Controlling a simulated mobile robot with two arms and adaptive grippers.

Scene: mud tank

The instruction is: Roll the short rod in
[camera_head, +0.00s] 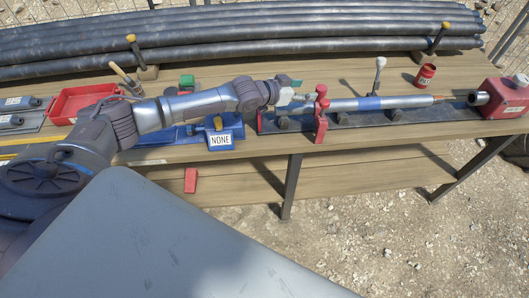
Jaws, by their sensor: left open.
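The short rod (405,101), silver with a blue band and an orange-brown tip at its right end, lies lengthwise on a dark rail (350,122) on the wooden bench. A red clamp-like stand (321,117) stands across the rail at the rod's left part. A red block (506,97) with a steel socket (478,98) stands at the right end, and a gap separates the rod tip from the socket. My left gripper (291,94) is open just left of the red stand, by the rod's left end; its fingertips are small, so contact is unclear.
Long black pipes (240,35) lie along the back of the bench. A white-topped post (379,75) and a red can (425,76) stand behind the rod. A blue box labelled NONE (221,141) and a red tray (80,101) are at left. Gravel lies in front.

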